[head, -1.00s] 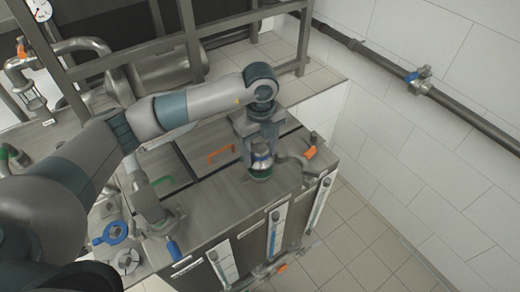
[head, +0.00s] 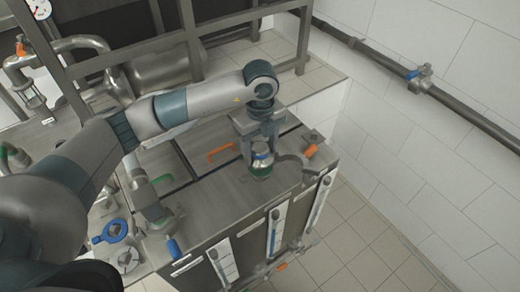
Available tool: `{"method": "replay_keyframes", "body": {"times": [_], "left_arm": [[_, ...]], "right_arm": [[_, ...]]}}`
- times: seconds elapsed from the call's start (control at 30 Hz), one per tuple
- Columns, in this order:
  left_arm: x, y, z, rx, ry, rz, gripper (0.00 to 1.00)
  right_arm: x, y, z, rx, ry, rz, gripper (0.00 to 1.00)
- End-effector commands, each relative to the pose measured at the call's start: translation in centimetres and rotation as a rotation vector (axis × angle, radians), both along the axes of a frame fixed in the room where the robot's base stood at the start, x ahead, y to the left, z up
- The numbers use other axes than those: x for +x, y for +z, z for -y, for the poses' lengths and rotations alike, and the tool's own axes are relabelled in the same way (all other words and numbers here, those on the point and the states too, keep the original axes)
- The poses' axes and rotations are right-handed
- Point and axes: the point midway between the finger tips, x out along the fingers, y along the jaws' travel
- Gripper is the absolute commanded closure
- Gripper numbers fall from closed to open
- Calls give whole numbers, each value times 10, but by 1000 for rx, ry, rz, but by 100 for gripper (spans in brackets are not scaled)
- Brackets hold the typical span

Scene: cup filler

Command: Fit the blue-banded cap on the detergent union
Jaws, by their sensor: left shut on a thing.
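My left gripper (head: 261,143) points down over the tank top near its right end. It is shut on a steel cap with a blue band (head: 262,156). Directly below the cap is a fitting with a green ring (head: 260,173) on the tank lid, seemingly the detergent union. The cap looks upright and in line with it. Whether it is seated or just above cannot be told, as the fingers hide part of it. My right gripper is not in view.
An orange-handled pipe fitting (head: 310,151) stands just right of the cap. Orange (head: 221,154) and green lid handles lie left. A blue-ringed part (head: 115,230) sits at lower left. Sight gauges (head: 277,228) line the tank front. A steel frame stands behind.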

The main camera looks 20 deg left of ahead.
Motion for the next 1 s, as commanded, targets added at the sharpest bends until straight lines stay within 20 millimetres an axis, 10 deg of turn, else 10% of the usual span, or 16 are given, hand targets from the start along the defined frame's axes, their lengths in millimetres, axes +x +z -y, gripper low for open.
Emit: {"method": "replay_keyframes", "body": {"times": [1.0], "left_arm": [[0,-20,0,-1,0,1,75]], "right_arm": [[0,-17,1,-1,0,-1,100]]}}
